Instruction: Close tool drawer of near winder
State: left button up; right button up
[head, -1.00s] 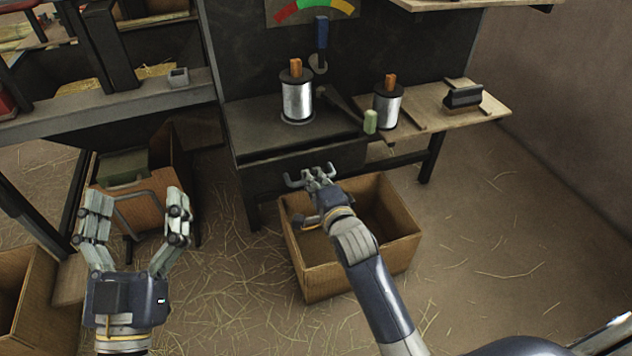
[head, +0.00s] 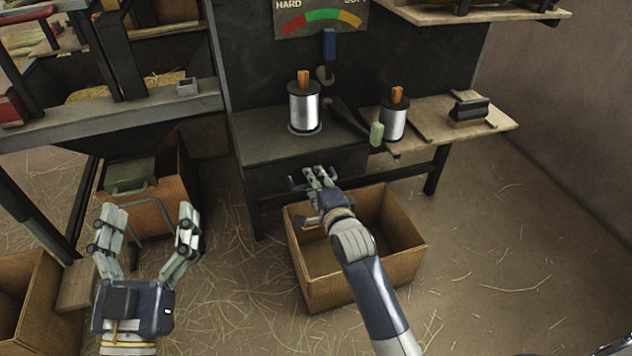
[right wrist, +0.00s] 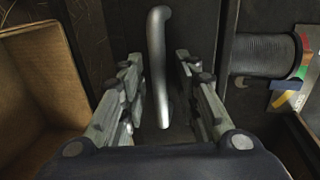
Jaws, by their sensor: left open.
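The near winder's dark worktop (head: 270,132) has the tool drawer (head: 345,163) under its front edge. The drawer's bar handle (head: 293,184) sticks out at the front. My right gripper (head: 317,177) is at this handle. In the right wrist view the grey handle (right wrist: 158,70) stands between the fingers of the right gripper (right wrist: 159,68), with visible gaps on both sides. The drawer front looks close under the worktop, but I cannot tell whether it is fully flush. My left gripper (head: 145,232) is open and empty at the left, away from the drawer.
An open cardboard box (head: 400,265) stands on the floor under my right arm. A wire spool (head: 304,108) stands on the worktop, and another (head: 394,120) on the wooden side shelf (head: 435,128). Straw-strewn floor is free at the right.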

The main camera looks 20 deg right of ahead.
jog(key=v, duration=1.2)
dwell(0.3)
